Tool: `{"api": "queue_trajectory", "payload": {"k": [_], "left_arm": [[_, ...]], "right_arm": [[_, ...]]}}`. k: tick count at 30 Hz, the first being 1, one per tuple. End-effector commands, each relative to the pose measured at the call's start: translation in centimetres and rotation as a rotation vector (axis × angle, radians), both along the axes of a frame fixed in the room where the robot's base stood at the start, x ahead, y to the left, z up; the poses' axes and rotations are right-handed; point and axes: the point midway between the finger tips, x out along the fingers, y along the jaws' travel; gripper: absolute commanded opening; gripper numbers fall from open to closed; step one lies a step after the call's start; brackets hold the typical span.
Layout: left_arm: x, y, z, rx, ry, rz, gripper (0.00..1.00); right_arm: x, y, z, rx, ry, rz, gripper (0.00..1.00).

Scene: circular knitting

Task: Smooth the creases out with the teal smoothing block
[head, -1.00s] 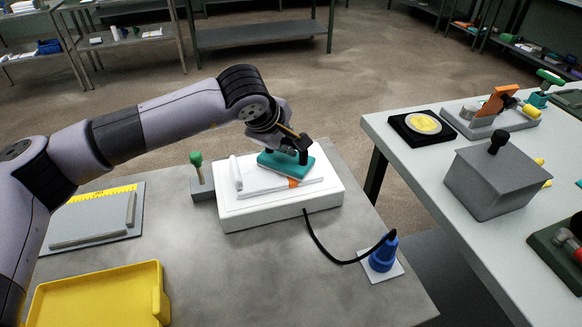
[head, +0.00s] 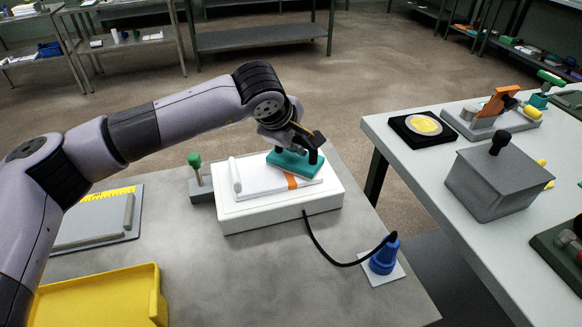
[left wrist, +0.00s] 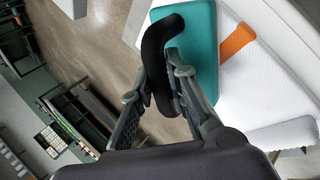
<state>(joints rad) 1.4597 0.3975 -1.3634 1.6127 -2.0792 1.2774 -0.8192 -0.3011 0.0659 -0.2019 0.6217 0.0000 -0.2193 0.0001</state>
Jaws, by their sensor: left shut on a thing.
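The teal smoothing block (head: 293,164) is in my left gripper (head: 309,150), which is shut on it from above. The block is over the far right part of the white cloth (head: 262,181), which lies on the white box-shaped platform (head: 285,214). Whether the block presses on the cloth or is just above it, I cannot tell. An orange band (head: 291,182) shows in front of the block. In the left wrist view the block (left wrist: 205,50) is beside the orange band (left wrist: 237,41). Creases are too small to make out. My right gripper is not in view.
A green-knobbed lever (head: 196,168) stands left of the platform. A black cable runs from the platform to a blue cone (head: 384,256). A yellow tray (head: 95,300) and a grey board with a yellow ruler (head: 97,220) are at left. A second table (head: 420,180) is at right.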

Motion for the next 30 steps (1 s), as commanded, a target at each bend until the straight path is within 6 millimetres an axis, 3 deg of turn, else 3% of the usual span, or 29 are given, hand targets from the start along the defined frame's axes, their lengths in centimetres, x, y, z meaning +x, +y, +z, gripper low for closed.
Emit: {"api": "queue_trajectory", "payload": {"k": [7,15,16,20,27,30], "left_arm": [[-0.6,2.0,-0.3,-0.001,-0.001,0.002,0.0],[-0.8,2.4,-0.3,0.001,0.002,0.003,0.0],[-0.8,2.4,-0.3,0.001,0.002,0.003,0.17],[-0.7,2.3,-0.3,0.001,0.001,0.001,0.25],[-0.7,2.3,-0.2,0.0,0.0,0.001,0.25],[-0.7,2.3,-0.2,0.0,0.0,0.001,0.18]], "right_arm": [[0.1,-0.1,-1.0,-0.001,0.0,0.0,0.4],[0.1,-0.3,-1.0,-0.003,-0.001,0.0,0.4],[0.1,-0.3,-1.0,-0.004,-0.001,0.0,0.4],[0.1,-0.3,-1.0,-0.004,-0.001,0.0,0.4],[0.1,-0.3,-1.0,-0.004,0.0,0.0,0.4],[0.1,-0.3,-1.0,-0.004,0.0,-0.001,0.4]]}}
